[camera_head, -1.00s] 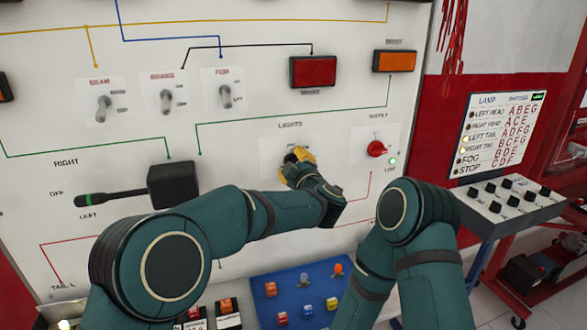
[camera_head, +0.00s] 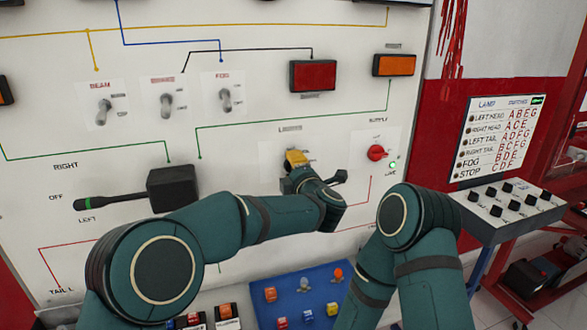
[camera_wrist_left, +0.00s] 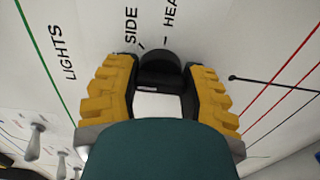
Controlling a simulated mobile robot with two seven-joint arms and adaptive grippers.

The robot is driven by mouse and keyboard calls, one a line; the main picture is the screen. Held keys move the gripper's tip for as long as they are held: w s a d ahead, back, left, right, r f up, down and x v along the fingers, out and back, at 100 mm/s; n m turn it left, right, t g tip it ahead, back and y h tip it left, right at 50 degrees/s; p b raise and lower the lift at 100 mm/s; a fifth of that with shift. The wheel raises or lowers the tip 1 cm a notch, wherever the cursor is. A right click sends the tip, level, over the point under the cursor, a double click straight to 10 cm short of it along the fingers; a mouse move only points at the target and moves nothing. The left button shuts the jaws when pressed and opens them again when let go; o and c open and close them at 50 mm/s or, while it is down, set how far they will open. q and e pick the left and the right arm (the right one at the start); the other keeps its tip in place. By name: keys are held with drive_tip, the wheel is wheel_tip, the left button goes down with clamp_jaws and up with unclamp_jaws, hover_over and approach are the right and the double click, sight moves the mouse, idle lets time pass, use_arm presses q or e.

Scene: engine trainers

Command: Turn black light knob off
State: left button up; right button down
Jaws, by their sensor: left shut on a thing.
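The black light knob (camera_wrist_left: 160,62) shows in the left wrist view, on the white panel beside the printed words LIGHTS and SIDE and a cut-off word starting HEA. My left gripper (camera_wrist_left: 158,82) is shut on it, with one yellow-padded finger on each side. In the head view the left gripper (camera_head: 297,162) is at the LIGHTS plate (camera_head: 270,158) and mostly hides the knob. The exact setting the knob points to cannot be read. My right gripper is not in view; only its arm shows at the lower right.
A red supply knob (camera_head: 376,152) with a lit green lamp (camera_head: 393,164) is right of the gripper. A black lever box (camera_head: 173,187) is to the left, toggle switches (camera_head: 166,103) above. A blue board (camera_head: 300,298) with small coloured parts lies below.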

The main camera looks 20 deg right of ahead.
use_arm(q)
drive_tip(key=shift+r, duration=0.1)
idle(0.3)
drive_tip(key=o, duration=1.2)
drive_tip(key=shift+w, duration=0.1)
drive_tip(key=s, duration=0.7)
drive_tip(key=shift+s+d, duration=0.15)
drive_tip(key=shift+s, duration=0.15)
